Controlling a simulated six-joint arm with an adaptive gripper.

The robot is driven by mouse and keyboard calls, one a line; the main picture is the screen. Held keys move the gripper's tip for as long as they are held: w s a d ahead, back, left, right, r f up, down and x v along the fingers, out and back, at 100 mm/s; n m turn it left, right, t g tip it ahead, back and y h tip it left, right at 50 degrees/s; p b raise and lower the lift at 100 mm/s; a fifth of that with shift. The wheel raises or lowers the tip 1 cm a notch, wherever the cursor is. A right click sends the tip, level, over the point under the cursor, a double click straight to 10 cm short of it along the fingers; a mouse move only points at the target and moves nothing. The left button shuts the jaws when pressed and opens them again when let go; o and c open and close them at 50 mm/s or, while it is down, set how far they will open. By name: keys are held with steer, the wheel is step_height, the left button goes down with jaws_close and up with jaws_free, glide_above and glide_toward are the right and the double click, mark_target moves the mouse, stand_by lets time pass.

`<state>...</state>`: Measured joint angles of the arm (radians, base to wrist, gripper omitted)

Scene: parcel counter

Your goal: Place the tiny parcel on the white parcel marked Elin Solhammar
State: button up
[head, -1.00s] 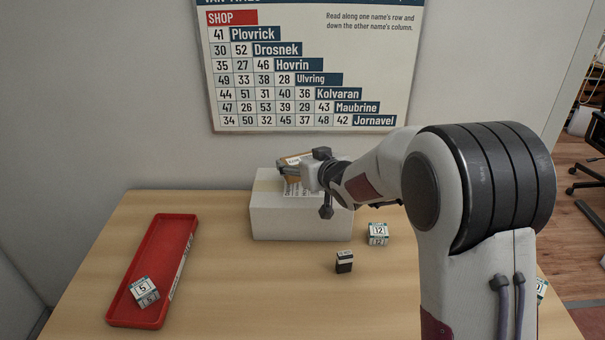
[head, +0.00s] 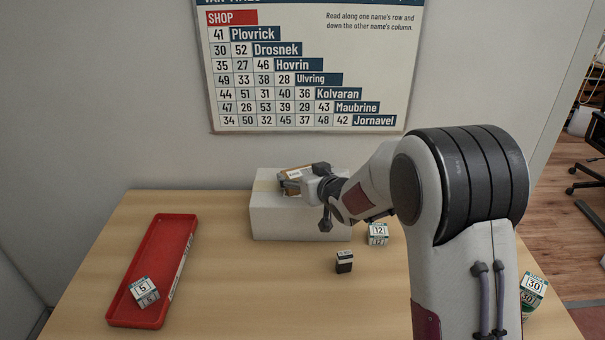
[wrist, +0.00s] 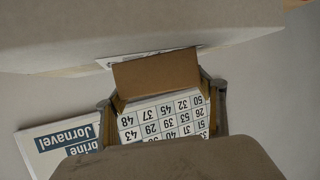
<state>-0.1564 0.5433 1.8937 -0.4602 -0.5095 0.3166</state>
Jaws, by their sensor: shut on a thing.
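The white parcel (head: 300,222) stands at the back of the table. Its name label is covered in the head view, so I cannot read it. My gripper (head: 293,180) is shut on the tiny brown parcel (head: 293,171), low over the white parcel's top. I cannot tell if the two touch. In the wrist view, the tiny parcel's brown face (wrist: 158,75) sits between my fingers (wrist: 162,105), close beside a large pale surface, likely the white parcel (wrist: 140,35).
A red tray (head: 133,262) at the left holds a block marked 5 (head: 144,291). A small dark box (head: 344,262) and a block marked 12 (head: 377,233) stand before the white parcel. A block marked 30 (head: 534,292) is at the right. A number chart (head: 310,75) hangs behind.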

steer(key=o, duration=1.2)
steer(key=shift+o, duration=0.2)
steer(key=shift+r, duration=0.15)
steer(key=v, duration=1.2)
